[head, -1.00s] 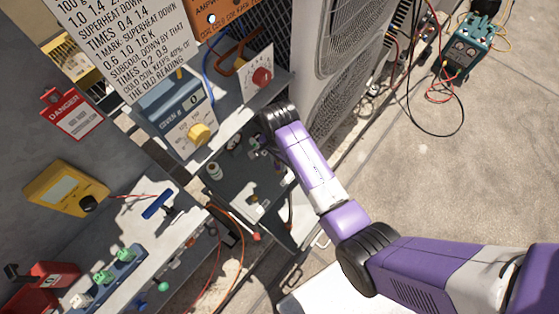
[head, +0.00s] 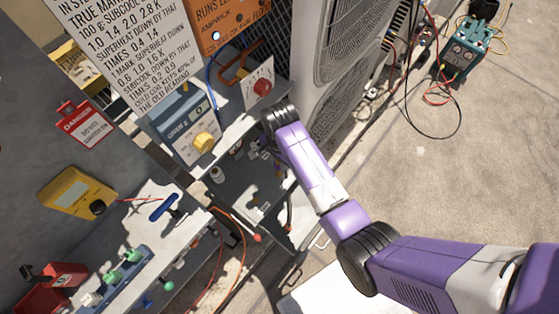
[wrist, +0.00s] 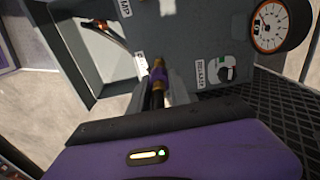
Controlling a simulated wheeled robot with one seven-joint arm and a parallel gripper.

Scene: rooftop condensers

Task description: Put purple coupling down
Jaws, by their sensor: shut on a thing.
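The purple coupling (wrist: 157,74) shows in the middle of the wrist view, with a brass end and a dark hose running from it toward me. My gripper (wrist: 161,88) is shut on it. The coupling is in front of a grey panel with small white labels; I cannot tell whether it touches the panel.
A round gauge (wrist: 270,25) is at the upper right of the wrist view, beside black mesh. In the head view, a blue meter box (head: 185,125) and a red-knob box (head: 258,88) stand near my wrist.

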